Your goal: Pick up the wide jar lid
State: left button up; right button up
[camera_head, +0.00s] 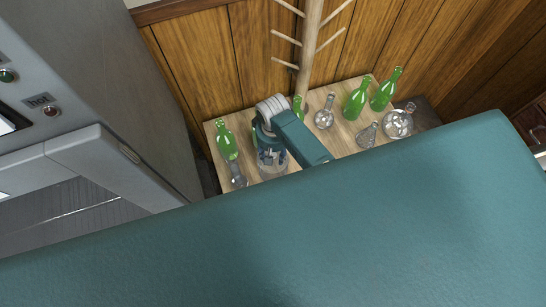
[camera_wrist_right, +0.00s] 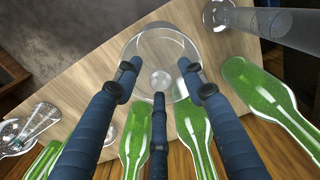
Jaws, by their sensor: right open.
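A wide clear glass jar (camera_wrist_right: 150,42) stands on the wooden table, and it also shows in the head view (camera_head: 272,168). In the right wrist view a round clear knob (camera_wrist_right: 160,82) shows in the middle of its top, seemingly part of the clear lid. The lid's rim is hard to tell from the jar. My right gripper (camera_wrist_right: 161,78) is open over the top, its three fingers spread around the knob. I cannot tell whether the fingers touch the glass. In the head view my right gripper (camera_head: 268,145) points down over the jar. My left gripper is not in view.
Green bottles (camera_head: 226,142) and (camera_head: 356,98) and clear flasks (camera_head: 324,115) and (camera_head: 398,122) stand around on the table (camera_head: 345,128). A wooden peg stand (camera_head: 309,45) rises behind. A grey machine (camera_head: 110,75) is at left. A large teal surface fills the foreground.

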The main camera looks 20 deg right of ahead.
jog(key=shift+c, duration=0.2)
grip_shut()
jog(key=shift+r, duration=0.1)
